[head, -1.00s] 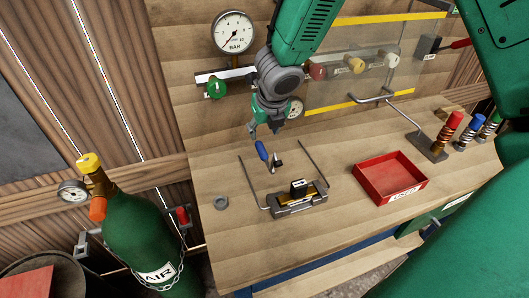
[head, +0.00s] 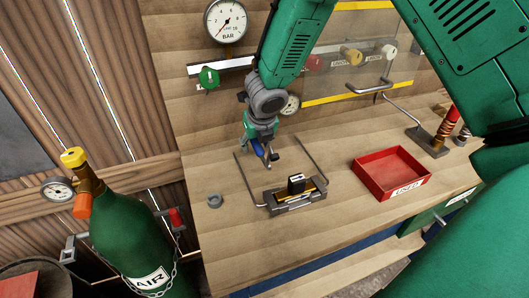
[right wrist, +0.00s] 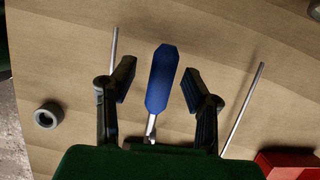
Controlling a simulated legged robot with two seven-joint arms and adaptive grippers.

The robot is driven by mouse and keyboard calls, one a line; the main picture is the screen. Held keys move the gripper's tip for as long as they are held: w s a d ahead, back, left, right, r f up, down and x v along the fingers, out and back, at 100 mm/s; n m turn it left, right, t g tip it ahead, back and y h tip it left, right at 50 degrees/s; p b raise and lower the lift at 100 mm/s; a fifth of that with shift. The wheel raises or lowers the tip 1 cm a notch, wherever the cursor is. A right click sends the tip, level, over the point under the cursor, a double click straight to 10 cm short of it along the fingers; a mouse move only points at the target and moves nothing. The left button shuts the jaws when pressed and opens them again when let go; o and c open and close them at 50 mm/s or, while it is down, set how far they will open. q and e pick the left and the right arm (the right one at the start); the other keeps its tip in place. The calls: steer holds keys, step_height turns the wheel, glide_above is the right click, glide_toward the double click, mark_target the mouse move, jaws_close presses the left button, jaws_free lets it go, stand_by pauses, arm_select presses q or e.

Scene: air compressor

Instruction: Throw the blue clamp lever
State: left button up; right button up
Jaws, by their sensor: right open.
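The blue clamp lever (right wrist: 163,78) stands between the two open fingers of my right gripper (right wrist: 160,85) in the right wrist view, with a gap on each side. In the head view the blue handle (head: 258,149) shows just at the fingertips of my right gripper (head: 261,146), partly covered by it. The lever's metal stem runs down towards the clamp fixture (head: 295,200) on the bench. My left gripper is not in view.
Thin metal rods (head: 247,180) rise on both sides of the fixture. A grey ring (head: 214,200) lies to the left and a red tray (head: 392,173) stands to the right. A gauge (head: 227,21) and a green valve knob (head: 208,77) are on the back panel.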

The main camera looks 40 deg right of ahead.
steer(key=shift+d, duration=0.1)
steer(key=c, duration=0.8)
steer(key=shift+s+r+p, duration=0.1)
steer(key=shift+r+p, duration=0.55)
steer(key=shift+r, duration=0.1)
steer(key=shift+c, duration=0.2)
steer(key=shift+s+r, duration=0.1)
steer(key=shift+r, duration=0.15)
steer(key=shift+s, duration=0.1)
steer(key=shift+r, duration=0.1)
